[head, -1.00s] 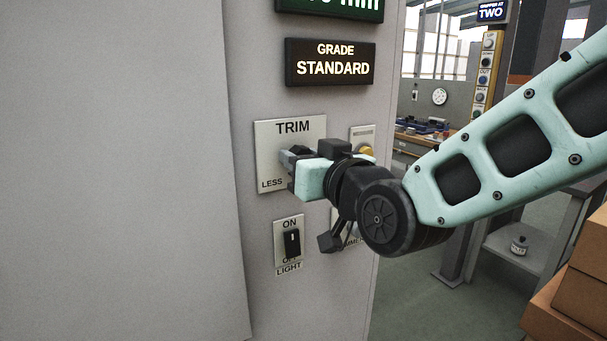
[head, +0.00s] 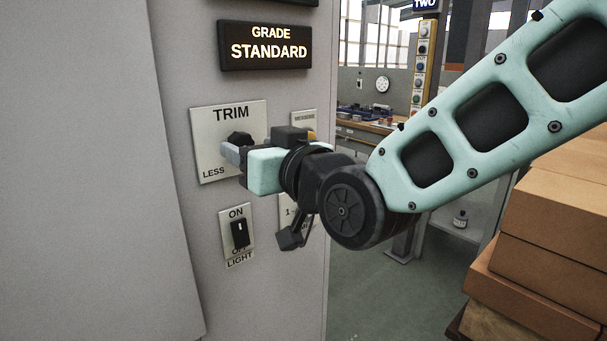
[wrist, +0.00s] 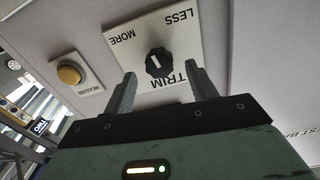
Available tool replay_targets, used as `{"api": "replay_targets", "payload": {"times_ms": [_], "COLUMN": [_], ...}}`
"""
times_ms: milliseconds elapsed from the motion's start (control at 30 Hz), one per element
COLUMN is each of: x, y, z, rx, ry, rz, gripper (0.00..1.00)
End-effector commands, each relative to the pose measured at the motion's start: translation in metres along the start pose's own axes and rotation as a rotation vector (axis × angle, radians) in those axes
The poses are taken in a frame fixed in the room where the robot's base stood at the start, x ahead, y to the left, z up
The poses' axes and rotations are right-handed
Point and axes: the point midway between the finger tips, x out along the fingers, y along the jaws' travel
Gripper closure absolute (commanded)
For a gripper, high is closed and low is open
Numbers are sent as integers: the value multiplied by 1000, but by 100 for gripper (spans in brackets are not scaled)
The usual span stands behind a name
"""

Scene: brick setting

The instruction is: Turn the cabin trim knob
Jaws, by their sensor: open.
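The trim knob (head: 240,138) is dark and sits on a pale plate (head: 203,125) marked TRIM and LESS. My gripper (head: 230,152) is in front of this plate, and its fingers hide part of it and the lower part of the knob. In the wrist view the knob (wrist: 157,64) is black with a white pointer mark, on the plate (wrist: 123,48) with LESS and MORE. My gripper's two fingers (wrist: 161,77) are spread, one to each side of the knob in the picture. The knob shows just beyond the fingertips, and no contact is visible.
A GRADE STANDARD sign (head: 265,47) is above the plate. A LIGHT switch (head: 239,233) is below it. A yellow button (wrist: 69,73) sits on a small plate beside the trim plate. Stacked cardboard boxes (head: 548,220) stand at the right.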

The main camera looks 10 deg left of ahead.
Motion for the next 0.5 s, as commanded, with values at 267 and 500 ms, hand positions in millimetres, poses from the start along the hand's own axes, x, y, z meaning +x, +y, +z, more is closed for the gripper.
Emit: {"api": "replay_targets", "payload": {"times_ms": [267,500], "x": [-66,-113], "y": [1,0], "z": [1,1], "rx": [-2,-2], "ry": [3,3], "rz": [1,1], "gripper": [43,43]}}
